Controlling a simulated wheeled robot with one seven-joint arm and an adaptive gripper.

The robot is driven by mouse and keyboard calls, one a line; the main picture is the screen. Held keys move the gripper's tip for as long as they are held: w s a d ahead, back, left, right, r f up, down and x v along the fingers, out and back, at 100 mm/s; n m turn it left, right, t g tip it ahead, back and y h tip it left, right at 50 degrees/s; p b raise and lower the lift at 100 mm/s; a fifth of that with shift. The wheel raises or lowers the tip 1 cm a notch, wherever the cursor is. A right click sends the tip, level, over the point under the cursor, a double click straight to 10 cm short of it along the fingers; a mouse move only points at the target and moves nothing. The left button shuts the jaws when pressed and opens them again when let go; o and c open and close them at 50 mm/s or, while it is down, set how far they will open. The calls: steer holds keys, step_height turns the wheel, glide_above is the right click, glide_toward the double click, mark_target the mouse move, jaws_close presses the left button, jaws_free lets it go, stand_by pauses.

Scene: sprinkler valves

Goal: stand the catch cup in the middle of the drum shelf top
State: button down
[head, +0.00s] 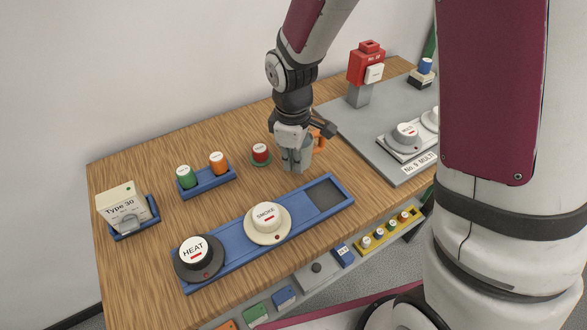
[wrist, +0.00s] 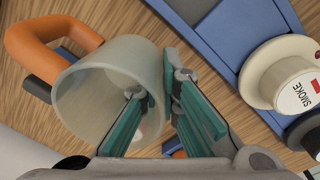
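The catch cup (wrist: 95,90) is a pale grey, open cup with an orange loop handle (wrist: 45,45). In the head view the cup (head: 305,155) is on the wooden table, partly hidden by my gripper (head: 291,160). In the wrist view my gripper (wrist: 158,90) straddles the cup's wall, one teal-padded finger inside the mouth and one outside. The fingers are close to the wall, but I cannot tell whether they press on it. I cannot identify the drum shelf top in either view.
A blue tray (head: 228,241) with HEAT (head: 195,255) and SMOKE (head: 266,218) detectors lies in front of the cup. A small red-topped piece (head: 260,153) stands just left. A grey board (head: 345,110) with a red box (head: 367,62) lies to the right. Bare wood shows at left.

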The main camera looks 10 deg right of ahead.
steer(key=shift+w+f, duration=0.15)
steer(key=shift+f, duration=1.6)
steer(key=shift+f, duration=0.2)
steer(key=c, duration=1.8)
jaws_free()
steer(key=shift+r, duration=0.1)
steer(key=r, duration=1.2)
steer(key=shift+s+a+r, duration=0.1)
steer(key=shift+s+a, duration=0.1)
steer(key=shift+s, duration=0.05)
